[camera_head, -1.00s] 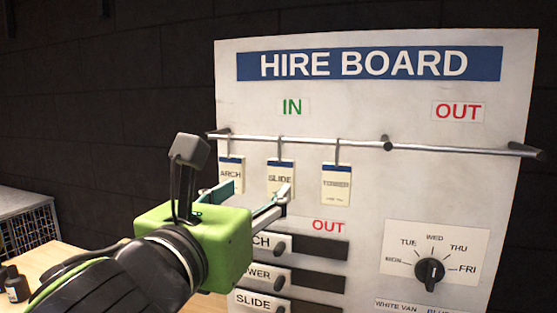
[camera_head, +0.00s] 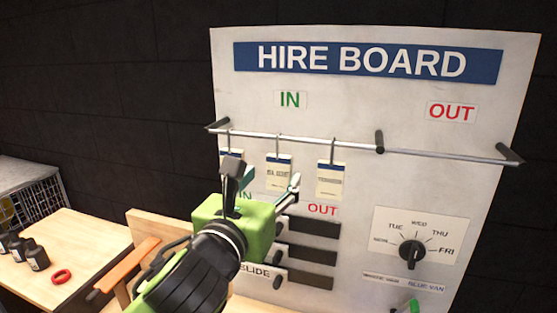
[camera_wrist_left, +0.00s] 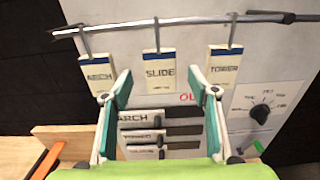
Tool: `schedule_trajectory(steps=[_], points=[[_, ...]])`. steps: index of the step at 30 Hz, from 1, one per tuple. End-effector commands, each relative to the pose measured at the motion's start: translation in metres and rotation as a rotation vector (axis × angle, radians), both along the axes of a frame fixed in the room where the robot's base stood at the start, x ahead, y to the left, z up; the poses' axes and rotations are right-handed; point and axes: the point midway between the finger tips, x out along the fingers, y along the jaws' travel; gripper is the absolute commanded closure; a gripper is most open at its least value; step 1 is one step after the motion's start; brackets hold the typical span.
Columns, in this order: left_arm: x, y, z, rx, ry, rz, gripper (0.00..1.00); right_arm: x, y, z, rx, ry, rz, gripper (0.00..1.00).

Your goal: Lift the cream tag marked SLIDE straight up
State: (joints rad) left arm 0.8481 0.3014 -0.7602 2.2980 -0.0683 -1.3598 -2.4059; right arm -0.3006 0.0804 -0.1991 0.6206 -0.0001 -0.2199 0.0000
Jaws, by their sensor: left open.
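The cream SLIDE tag (camera_wrist_left: 159,73) hangs by a hook from the metal rail, between the other two tags. In the head view the middle tag (camera_head: 278,173) shows just above my left gripper's fingers, its print blurred. My left gripper (camera_wrist_left: 160,88) is open and empty. In the wrist view its fingers stand to either side of and below the SLIDE tag, apart from it. In the head view my left gripper (camera_head: 268,188) is in front of the board. The ARCH tag (camera_wrist_left: 97,74) hangs left and the TOWER tag (camera_wrist_left: 224,68) right. My right gripper is not seen.
The rail (camera_head: 440,154) crosses the white hire board (camera_head: 350,100). Below are dark slots (camera_head: 312,252) and a day dial (camera_head: 412,252). A wooden table (camera_head: 85,250) at left holds dark weights (camera_head: 36,256) and a red ring (camera_head: 61,276). A wire crate (camera_head: 30,190) stands behind.

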Motion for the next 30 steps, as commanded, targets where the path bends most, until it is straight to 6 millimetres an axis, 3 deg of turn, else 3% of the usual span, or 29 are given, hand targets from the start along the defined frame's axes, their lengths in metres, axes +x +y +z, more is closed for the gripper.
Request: schedule_trajectory(steps=[3, 9, 21, 26, 30], points=[[0.021, -0.006, 0.002, -0.001, 0.004, 0.001, 0.46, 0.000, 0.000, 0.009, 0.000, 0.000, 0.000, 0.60], [0.042, -0.014, 0.001, 0.000, 0.002, 0.001, 0.46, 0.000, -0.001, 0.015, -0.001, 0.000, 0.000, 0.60], [0.048, -0.016, 0.000, 0.000, 0.000, 0.000, 0.46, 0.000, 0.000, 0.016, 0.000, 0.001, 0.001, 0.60], [0.048, -0.016, 0.000, 0.000, 0.000, 0.000, 0.85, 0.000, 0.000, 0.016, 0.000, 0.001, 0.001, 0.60], [0.048, -0.016, 0.000, 0.000, 0.000, 0.000, 0.87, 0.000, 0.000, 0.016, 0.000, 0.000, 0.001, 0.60]])
